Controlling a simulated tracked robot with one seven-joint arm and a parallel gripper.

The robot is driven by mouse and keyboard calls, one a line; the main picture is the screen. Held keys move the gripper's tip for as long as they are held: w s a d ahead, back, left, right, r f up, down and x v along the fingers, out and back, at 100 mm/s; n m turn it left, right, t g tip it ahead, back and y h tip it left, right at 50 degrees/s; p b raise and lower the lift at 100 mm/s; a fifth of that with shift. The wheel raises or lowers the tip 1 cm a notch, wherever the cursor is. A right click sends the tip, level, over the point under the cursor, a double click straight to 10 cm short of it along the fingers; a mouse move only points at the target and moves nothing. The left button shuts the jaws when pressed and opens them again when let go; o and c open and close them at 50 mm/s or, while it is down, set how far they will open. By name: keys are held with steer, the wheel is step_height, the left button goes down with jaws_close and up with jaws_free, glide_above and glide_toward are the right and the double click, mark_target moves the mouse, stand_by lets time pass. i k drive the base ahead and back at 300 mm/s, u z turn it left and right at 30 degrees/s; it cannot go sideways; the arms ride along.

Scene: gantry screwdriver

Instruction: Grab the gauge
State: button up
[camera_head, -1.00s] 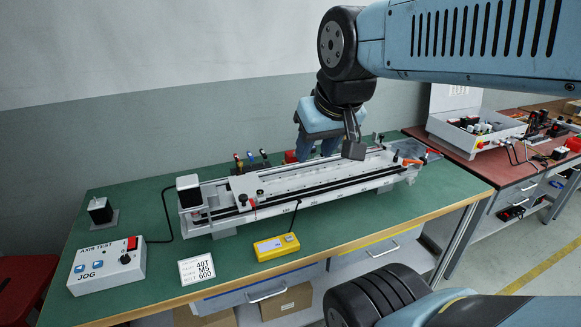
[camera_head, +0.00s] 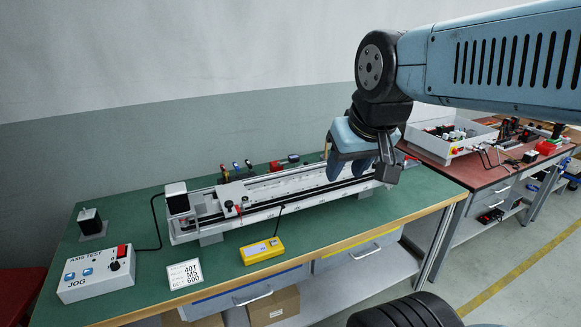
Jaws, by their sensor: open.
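A small yellow box with a pale display (camera_head: 262,250), which looks like the gauge, lies flat on the green bench top in front of the gantry rail. A black cable runs from it up to the rail. My gripper (camera_head: 360,170) is open and points downward over the right end of the rail. It is well to the right of the yellow box and above it, apart from it. My gripper hides part of the rail's right end.
The white gantry rail (camera_head: 216,226) spans the bench behind the yellow box. A label card (camera_head: 184,274) and a white jog box (camera_head: 97,273) stand to the left. Coloured-handled tools lie behind the rail. The green top (camera_head: 330,235) right of the yellow box is clear.

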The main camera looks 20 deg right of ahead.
mark_target(285, 164)
steer(key=i, duration=0.15)
steer(key=z, duration=2.75)
steer(key=i, duration=0.65)
steer(key=u, duration=3.65)
steer(key=k, duration=0.15)
steer(key=z, duration=0.9)
steer(key=i, duration=0.25)
steer(key=u, duration=0.35)
